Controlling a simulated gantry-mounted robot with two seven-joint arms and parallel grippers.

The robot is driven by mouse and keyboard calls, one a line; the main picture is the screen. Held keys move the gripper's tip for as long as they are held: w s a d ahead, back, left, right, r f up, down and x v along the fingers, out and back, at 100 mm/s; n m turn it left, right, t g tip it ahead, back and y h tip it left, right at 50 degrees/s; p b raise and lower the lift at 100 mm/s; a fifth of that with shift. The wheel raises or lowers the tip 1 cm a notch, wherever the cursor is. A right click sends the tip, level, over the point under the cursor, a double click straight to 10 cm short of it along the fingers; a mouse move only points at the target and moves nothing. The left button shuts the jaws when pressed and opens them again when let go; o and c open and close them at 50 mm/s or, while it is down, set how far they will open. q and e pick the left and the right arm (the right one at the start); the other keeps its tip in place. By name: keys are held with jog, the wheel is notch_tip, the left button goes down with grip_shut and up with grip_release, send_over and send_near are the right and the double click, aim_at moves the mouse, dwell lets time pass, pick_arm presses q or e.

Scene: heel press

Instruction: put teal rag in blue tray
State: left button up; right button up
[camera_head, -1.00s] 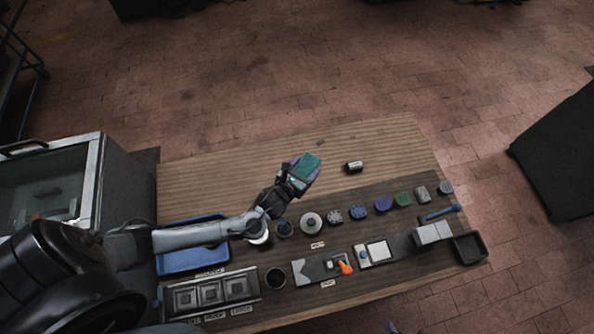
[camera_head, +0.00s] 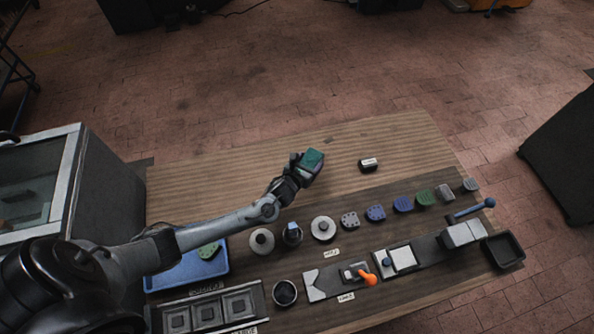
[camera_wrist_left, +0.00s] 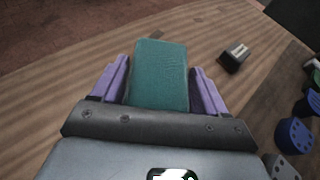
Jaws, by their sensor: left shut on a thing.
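The teal rag (camera_head: 313,158) is a flat, folded block in my left gripper (camera_head: 306,169). In the left wrist view the rag (camera_wrist_left: 160,73) sits between the two purple fingers of the gripper (camera_wrist_left: 160,90), which is shut on it. They are over the bare back part of the wooden table; I cannot tell the exact height. The blue tray (camera_head: 215,268) is at the table's left, partly hidden by my left arm. A green piece (camera_head: 208,250) lies in it. My right gripper is not in view.
A small dark block with a pale label (camera_head: 369,165) stands right of the rag. A row of coloured pieces, among them a blue one (camera_head: 402,204), runs along the table. A fixture with an orange handle (camera_head: 368,279) and a black tray (camera_head: 503,250) are at the front.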

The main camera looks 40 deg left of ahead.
pick_arm(q)
jog(key=a+f, duration=0.1)
jog(key=a+f+b, duration=0.1)
jog(key=a, duration=0.1)
jog(key=s+a+f+b, duration=0.1)
jog(key=shift+a, duration=0.4)
notch_tip(320, 180, down, 4)
jog(key=b, duration=0.4)
jog(key=shift+b, duration=0.3)
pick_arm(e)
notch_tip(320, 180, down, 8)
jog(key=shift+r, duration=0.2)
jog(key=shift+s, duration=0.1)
pick_arm(q)
jog(key=o, duration=0.6)
jog(key=shift+f, duration=0.15)
jog(key=o, duration=0.4)
jog(key=shift+o, duration=0.2)
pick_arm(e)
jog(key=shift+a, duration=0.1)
